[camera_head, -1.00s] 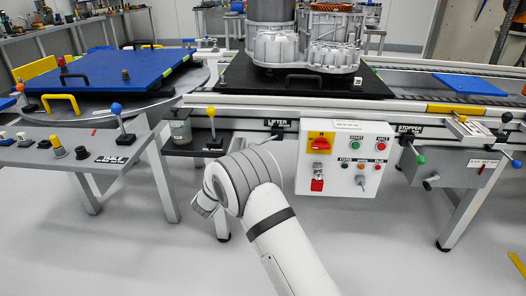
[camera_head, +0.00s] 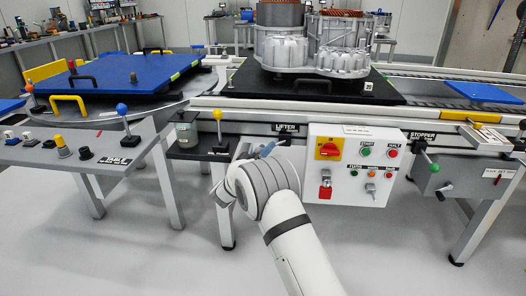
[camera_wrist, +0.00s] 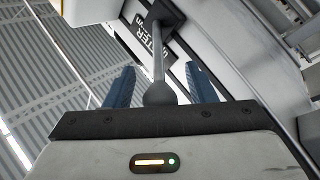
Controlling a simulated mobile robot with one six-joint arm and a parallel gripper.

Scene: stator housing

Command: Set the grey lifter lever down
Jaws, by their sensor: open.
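The grey lifter lever (camera_wrist: 158,66) shows in the wrist view as a thin rod with a round grey knob at its near end. It comes out of a dark mount (camera_wrist: 168,12) beside the LIFTER label. My gripper (camera_wrist: 160,84) is open, with one blue finger on each side of the lever and a gap on both sides. The knob lies between the fingers, close to the dark palm. In the head view a blue finger of my gripper (camera_head: 266,150) shows just below the LIFTER label (camera_head: 287,128). My arm and gripper largely hide the lever there.
The control box (camera_head: 347,165) with buttons is close to the right of my gripper. A yellow-knobbed lever (camera_head: 218,130) on a small dark shelf stands to the left. The conveyor with a black plate (camera_head: 310,88) and metal housing is above. The floor below is clear.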

